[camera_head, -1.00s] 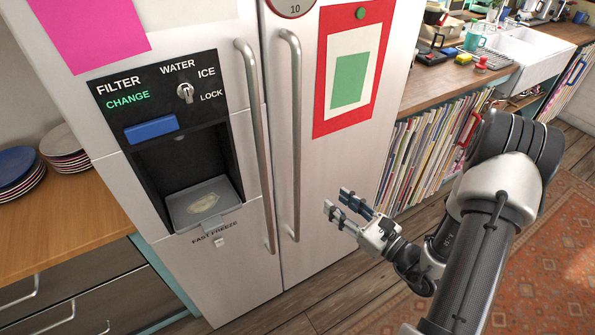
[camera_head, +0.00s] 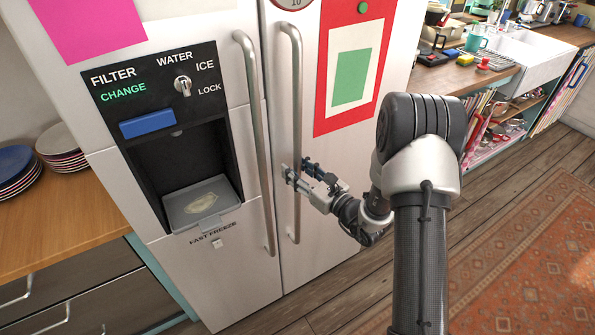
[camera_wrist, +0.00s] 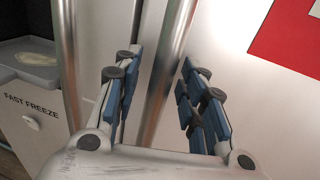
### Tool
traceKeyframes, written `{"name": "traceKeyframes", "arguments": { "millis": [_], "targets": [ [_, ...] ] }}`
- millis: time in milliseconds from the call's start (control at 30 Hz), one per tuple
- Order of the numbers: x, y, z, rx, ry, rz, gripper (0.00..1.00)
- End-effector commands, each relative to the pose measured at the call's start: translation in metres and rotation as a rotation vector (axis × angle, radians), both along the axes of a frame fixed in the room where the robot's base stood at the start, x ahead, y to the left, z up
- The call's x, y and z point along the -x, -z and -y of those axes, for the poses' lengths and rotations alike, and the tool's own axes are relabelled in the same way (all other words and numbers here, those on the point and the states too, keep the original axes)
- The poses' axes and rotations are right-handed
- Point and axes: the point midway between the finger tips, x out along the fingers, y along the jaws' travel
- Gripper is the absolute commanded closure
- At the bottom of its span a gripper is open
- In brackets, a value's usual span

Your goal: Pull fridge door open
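The white fridge has two doors with long vertical metal handles at its middle seam. Its right door (camera_head: 340,190) appears shut. My gripper (camera_head: 298,171) is at the lower half of the right door's handle (camera_head: 297,110). In the wrist view, the fingers of my gripper (camera_wrist: 160,92) are apart, with the right handle (camera_wrist: 172,55) running between them. A gap shows on at least the right side of the handle. The left door's handle (camera_head: 254,120) is outside the fingers, to their left; it also shows in the wrist view (camera_wrist: 68,60).
The left door carries a dark water dispenser (camera_head: 160,125) with a tray. A red-framed picture (camera_head: 352,65) is on the right door. A wooden counter (camera_head: 50,230) stands left; another counter (camera_head: 450,75) with a sink stands right. Wooden floor (camera_head: 500,200) and a rug (camera_head: 520,260) are clear.

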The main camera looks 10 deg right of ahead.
Motion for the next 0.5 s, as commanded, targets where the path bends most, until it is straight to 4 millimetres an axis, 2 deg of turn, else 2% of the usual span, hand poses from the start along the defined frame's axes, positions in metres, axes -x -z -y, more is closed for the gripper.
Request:
{"name": "traceKeyframes", "arguments": {
  "millis": [233, 500],
  "targets": [
    [-0.0006, -0.0003, 0.0000, 0.000, 0.001, 0.000, 0.63],
    [-0.0004, -0.0001, 0.0000, 0.000, 0.000, 0.000, 0.81]
  ]
}}
